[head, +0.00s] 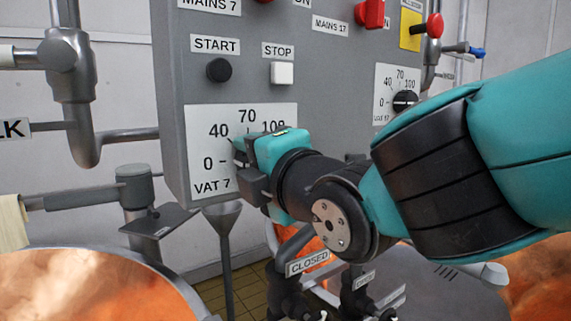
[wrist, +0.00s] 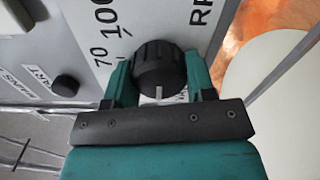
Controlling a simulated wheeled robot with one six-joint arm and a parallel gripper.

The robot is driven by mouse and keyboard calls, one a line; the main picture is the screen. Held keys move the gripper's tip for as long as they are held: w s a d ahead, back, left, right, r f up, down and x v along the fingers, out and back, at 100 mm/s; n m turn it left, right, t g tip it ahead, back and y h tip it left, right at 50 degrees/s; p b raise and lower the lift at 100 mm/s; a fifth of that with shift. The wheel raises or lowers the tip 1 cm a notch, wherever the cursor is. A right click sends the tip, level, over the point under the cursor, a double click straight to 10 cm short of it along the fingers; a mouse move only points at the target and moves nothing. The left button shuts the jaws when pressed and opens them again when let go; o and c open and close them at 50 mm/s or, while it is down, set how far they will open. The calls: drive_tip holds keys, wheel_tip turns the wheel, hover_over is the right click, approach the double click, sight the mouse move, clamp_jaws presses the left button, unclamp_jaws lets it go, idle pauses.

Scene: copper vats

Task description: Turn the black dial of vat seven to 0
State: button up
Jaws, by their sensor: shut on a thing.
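The black dial (wrist: 160,66) of vat seven sits between the two fingers of my gripper (wrist: 158,76), which is shut on it. The dial's white pointer mark faces the bottom of the wrist view, toward the 0 and 40 side of the scale. The wrist view shows 70 and 100, but my gripper covers the 0. In the head view, the white VAT 7 plate (head: 198,118) shows 0, 40, 70 and part of 100.
On the grey panel (head: 172,80), a black START button (head: 219,70) and a white STOP button (head: 282,73) sit above the plate. Another black dial (head: 405,102) is at right. A copper vat (head: 90,290) stands lower left. Pipes and CLOSED-labelled valves (head: 307,264) are below my gripper.

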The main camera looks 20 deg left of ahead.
drive_tip(key=o, duration=0.9)
drive_tip(key=shift+o, duration=0.2)
drive_tip(key=shift+d, duration=0.1)
drive_tip(key=b+v, duration=0.1)
drive_tip(key=v, duration=1.6)
drive_tip(key=shift+s, duration=0.2)
